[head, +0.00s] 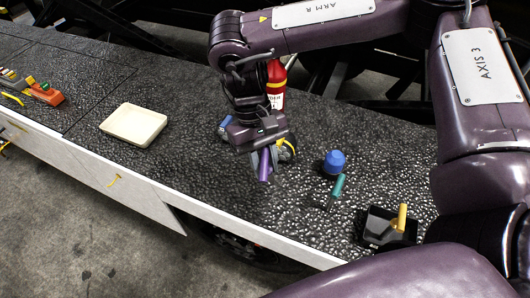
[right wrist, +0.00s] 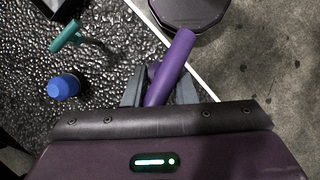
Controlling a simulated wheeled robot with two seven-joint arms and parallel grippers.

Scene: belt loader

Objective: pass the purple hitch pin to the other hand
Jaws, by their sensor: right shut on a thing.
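My right gripper (head: 266,156) is shut on the purple hitch pin (head: 264,167) and holds it over the dark textured belt. In the right wrist view the purple pin (right wrist: 172,62) stands tilted between the two grey fingers (right wrist: 159,90) of my right gripper, its long purple end reaching out past them. The lower part of the pin is hidden by the gripper. My left gripper is not in view.
A blue knob-shaped thing (head: 334,163), a teal-handled thing (head: 338,186) and a black box (head: 372,232) with a yellow cylinder stand to the right. A red bottle (head: 276,85) is behind my gripper. A cream tray (head: 133,138) lies left, with clear belt between.

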